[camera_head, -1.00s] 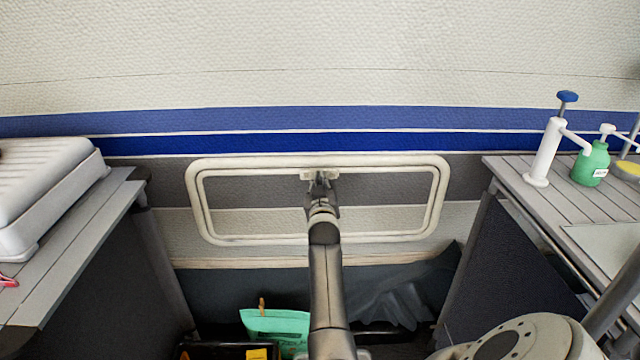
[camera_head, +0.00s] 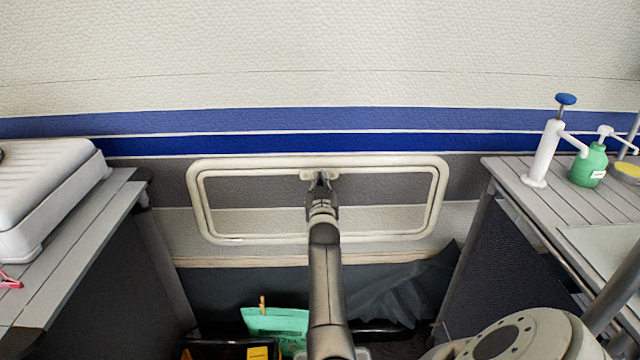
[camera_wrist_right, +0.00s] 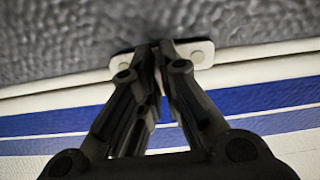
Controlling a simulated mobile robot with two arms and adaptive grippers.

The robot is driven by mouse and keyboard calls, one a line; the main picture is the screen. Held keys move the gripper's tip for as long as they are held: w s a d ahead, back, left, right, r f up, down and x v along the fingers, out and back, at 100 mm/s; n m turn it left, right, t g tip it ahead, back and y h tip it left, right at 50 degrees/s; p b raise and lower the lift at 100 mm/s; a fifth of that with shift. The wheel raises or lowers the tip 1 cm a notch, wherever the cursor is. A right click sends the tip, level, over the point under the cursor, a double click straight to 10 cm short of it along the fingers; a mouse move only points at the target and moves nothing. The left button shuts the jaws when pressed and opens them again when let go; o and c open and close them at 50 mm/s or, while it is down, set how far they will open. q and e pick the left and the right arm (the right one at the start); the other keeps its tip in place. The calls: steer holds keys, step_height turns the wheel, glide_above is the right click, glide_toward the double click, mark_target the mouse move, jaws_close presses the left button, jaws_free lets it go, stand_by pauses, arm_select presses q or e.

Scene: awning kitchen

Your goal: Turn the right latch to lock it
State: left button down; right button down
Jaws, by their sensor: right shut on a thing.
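A framed hatch (camera_head: 218,240) with a pale rounded border is set in the caravan wall straight ahead. One small white latch (camera_head: 307,175) is at the middle of its top edge. My right gripper (camera_head: 322,180) reaches up to this latch from below and is shut on its middle part. The right wrist view shows the fingertips (camera_wrist_right: 159,48) close together at the latch. The white ends of the latch plate (camera_wrist_right: 202,54) stick out on both sides. The gripped part is hidden between the dark fingers, so its angle cannot be told. My left gripper is out of view.
A slatted table with a white case (camera_head: 45,195) stands at left. A slatted table at right holds a white pump (camera_head: 543,155) and a green bottle (camera_head: 588,165). A crate with a green item (camera_head: 275,322) is below the hatch. The wall above is clear.

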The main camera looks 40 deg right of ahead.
steer(key=c, duration=1.6)
jaws_free()
steer(key=shift+r, duration=0.1)
step_height(320, 180, up, 10)
steer(key=shift+f, duration=0.1)
